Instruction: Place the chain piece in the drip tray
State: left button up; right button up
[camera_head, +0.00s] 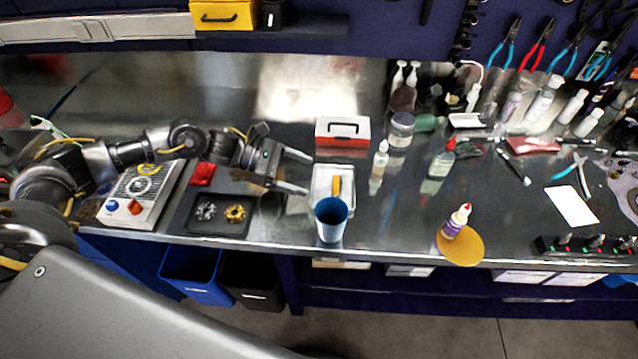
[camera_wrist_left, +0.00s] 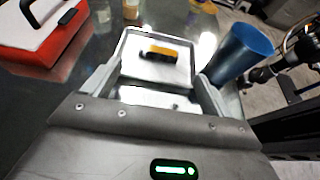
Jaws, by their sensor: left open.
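My left gripper (camera_head: 306,174) is open, with its two fingers apart and pointing at the pale shallow tray (camera_head: 321,185), which looks like the drip tray. In the left wrist view the tray (camera_wrist_left: 125,68) lies between and beyond the open fingers. A yellow and black piece (camera_wrist_left: 170,51) lies in it; its yellow part (camera_head: 337,187) shows in the head view. I cannot tell whether this is the chain piece. A dark tray (camera_head: 195,229) left of the gripper holds a silver toothed piece (camera_head: 206,211) and a gold one (camera_head: 235,213).
A blue cup (camera_head: 331,220) stands at the tray's near edge. A red and white case (camera_head: 343,132) is behind the tray. Bottles (camera_head: 379,165) stand to the right. A dark jointed arm, probably my right one, shows at the right of the wrist view, its jaws unclear.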

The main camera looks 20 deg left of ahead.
pick_arm(q)
jog(key=b+v, duration=0.1)
jog(key=v, duration=0.2)
jog(key=shift+s+a, duration=0.1)
jog(key=shift+a, duration=0.25)
jog(key=shift+s+a+r, duration=0.1)
jog(key=shift+a+r, duration=0.2)
